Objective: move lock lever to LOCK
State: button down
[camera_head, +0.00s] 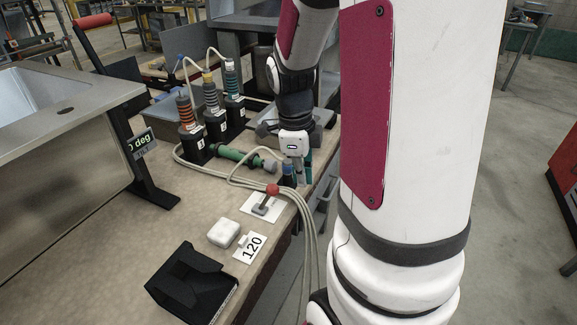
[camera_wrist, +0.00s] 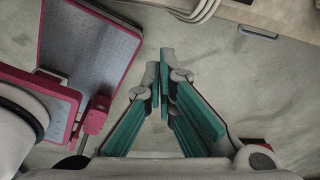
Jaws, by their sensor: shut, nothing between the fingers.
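The wrist view shows mostly floor below the fingers and no lever.

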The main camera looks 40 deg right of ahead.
aim_at(266, 197)
notch_tip(266, 197, down, 5)
jog(key=w+a, duration=0.1)
jog(key=w, duration=0.2)
jog(key=shift+a+f+b, duration=0.15)
jog(key=shift+a+b, duration=0.05)
jog(key=shift+b, duration=0.15)
